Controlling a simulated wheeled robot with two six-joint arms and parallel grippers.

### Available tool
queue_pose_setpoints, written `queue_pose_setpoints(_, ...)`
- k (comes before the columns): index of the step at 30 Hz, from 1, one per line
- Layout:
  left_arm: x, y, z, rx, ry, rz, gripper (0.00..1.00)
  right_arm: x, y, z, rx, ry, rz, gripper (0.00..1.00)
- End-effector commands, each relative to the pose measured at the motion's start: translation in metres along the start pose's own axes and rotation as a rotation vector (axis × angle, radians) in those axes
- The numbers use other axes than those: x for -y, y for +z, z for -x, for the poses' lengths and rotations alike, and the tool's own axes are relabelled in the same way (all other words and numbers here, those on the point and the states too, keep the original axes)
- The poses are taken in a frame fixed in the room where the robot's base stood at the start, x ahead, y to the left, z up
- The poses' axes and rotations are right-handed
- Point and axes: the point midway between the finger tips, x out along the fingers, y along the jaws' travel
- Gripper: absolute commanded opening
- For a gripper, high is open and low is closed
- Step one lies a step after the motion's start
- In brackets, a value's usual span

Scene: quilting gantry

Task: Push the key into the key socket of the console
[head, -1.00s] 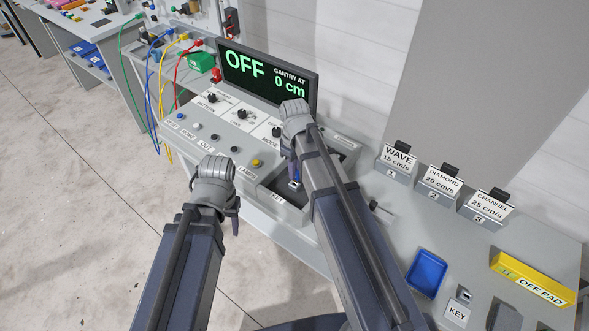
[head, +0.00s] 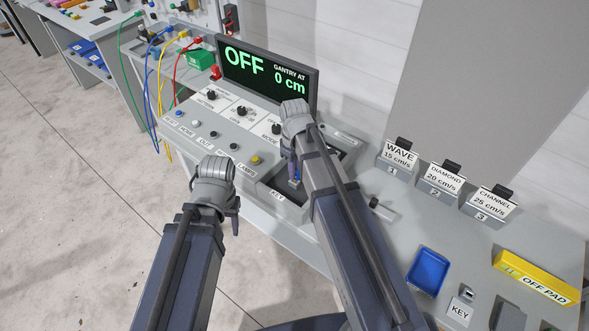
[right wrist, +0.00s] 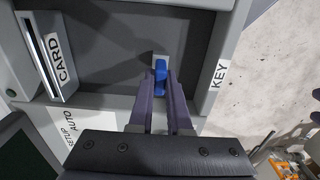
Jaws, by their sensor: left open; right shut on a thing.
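My right gripper (right wrist: 160,98) is shut on the blue key (right wrist: 160,75), held over the console's dark recess beside the KEY label. A small pale block, the key socket (right wrist: 159,58), shows at the key's far end. The key's tip is hidden, so I cannot tell how deep it sits. In the head view, the right gripper (head: 292,168) is over the recess of the grey console (head: 222,130), with a bit of blue key (head: 297,177) below its fingers. My left gripper (head: 235,218) is open and empty in front of the console.
A display (head: 268,78) reads OFF, gantry at 0 cm. A CARD slot (right wrist: 50,58) stands at the recess's other end. On the right bench are a blue tray (head: 427,271), a KEY stand (head: 459,309), a yellow OFF PAD (head: 535,276) and three labelled blocks. Cables hang at left.

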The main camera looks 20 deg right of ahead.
Motion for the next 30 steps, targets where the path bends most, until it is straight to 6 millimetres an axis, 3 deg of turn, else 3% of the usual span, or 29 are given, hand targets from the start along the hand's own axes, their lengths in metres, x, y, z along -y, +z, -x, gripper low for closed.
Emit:
queue_pose_setpoints(17, -0.001, -0.001, -0.015, 0.0, 0.0, 0.0, 0.5, 0.0, 0.0, -0.015, 0.0, 0.0, 0.0, 0.0)
queue_pose_setpoints(18, -0.001, -0.001, -0.014, 0.0, 0.0, 0.0, 0.5, 0.0, 0.0, -0.014, 0.0, 0.0, 0.0, 0.19)
queue_pose_setpoints(26, -0.001, -0.001, -0.013, 0.0, 0.0, 0.0, 0.5, 0.0, 0.0, -0.013, 0.0, 0.0, 0.0, 0.49)
queue_pose_setpoints(30, -0.001, -0.001, -0.013, 0.0, 0.0, 0.0, 0.5, 0.0, 0.0, -0.013, 0.0, 0.0, 0.0, 0.51)
